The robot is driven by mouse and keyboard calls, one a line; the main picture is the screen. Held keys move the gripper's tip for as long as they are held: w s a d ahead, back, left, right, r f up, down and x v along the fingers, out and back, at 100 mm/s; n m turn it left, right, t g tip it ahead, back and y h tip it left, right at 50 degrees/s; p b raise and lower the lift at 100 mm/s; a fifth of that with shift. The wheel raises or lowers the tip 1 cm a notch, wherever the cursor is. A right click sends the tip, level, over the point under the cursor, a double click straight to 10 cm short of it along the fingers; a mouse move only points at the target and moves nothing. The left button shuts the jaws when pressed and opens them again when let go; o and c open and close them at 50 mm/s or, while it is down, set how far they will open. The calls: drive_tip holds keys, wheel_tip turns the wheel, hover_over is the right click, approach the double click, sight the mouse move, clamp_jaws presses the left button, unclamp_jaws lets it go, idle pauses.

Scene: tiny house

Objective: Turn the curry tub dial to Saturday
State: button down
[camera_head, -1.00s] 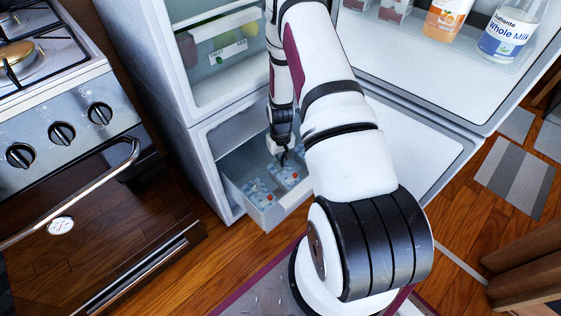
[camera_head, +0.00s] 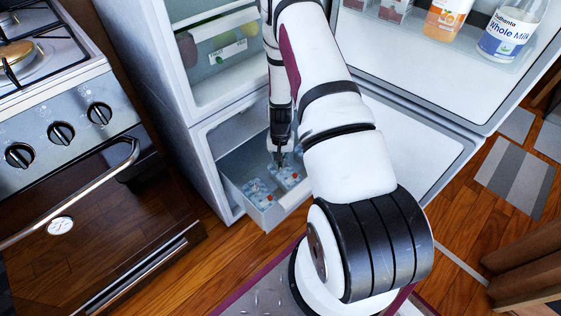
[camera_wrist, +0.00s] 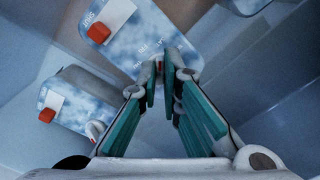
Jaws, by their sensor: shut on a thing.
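My gripper (camera_wrist: 160,76) points down at the edge of one tub's lid (camera_wrist: 150,30); this tub also shows in the head view (camera_head: 288,177). The fingertips are close together around a small part at that edge, seemingly its dial, which they mostly hide. The other tub (camera_wrist: 62,103) lies to the left, with a small white round knob (camera_wrist: 95,128) at its edge. Each lid has a white label and a red patch.
The drawer walls stand close around the tubs and my gripper. The fridge door (camera_head: 415,65) is open at the right, with milk (camera_head: 508,35) and juice (camera_head: 446,18) on its shelf. A stove (camera_head: 75,130) stands at the left.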

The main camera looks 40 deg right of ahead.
drive_tip(key=c, duration=1.8)
unclamp_jaws()
drive_tip(key=shift+o, duration=0.2)
wheel_tip(320, 180, up, 12)
